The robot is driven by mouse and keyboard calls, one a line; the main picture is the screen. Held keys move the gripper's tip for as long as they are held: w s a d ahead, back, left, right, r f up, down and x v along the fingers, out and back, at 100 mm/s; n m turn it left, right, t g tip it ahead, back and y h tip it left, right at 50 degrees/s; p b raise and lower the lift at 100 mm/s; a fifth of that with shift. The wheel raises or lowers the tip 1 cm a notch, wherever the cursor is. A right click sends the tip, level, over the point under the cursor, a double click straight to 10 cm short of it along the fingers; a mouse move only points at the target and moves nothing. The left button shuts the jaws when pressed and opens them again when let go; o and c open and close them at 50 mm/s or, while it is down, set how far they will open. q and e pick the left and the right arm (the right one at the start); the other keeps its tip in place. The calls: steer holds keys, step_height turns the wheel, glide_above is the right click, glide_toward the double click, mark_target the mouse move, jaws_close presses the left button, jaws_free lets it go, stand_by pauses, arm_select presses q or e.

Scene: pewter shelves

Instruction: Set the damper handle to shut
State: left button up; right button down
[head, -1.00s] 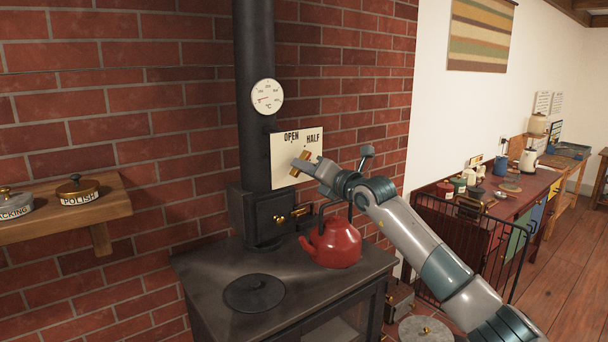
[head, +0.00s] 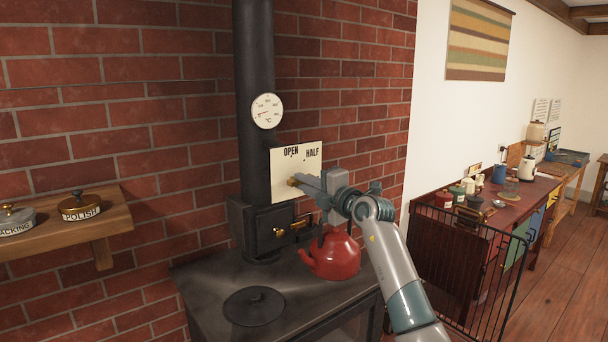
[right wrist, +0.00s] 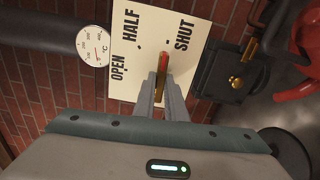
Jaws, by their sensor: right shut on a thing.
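The damper plate (head: 283,162) is a cream panel on the black stove pipe. OPEN and HALF read along its top in the head view; SHUT (right wrist: 183,35) shows in the right wrist view and is hidden behind my arm in the head view. The brass damper handle (head: 292,181) lies about level across the plate; its reddish end (right wrist: 163,63) points toward the small mark beside SHUT. My right gripper (head: 303,182) is shut on the handle, its fingers (right wrist: 161,90) on either side of it. My left gripper is not in view.
A red kettle (head: 335,256) stands on the black stove top (head: 210,268), just below my right wrist. A round dial (head: 267,111) sits on the pipe (head: 254,60). A wooden shelf (head: 70,230) with tins is at the left. A black wire guard (head: 470,265) stands at the right.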

steer(key=shift+m+p, duration=0.4)
steer(key=c, duration=1.8)
jaws_free()
steer(key=b+v, duration=0.6)
steer(key=v, duration=1.1)
steer(key=shift+d, duration=0.15)
steer(key=shift+s, duration=0.15)
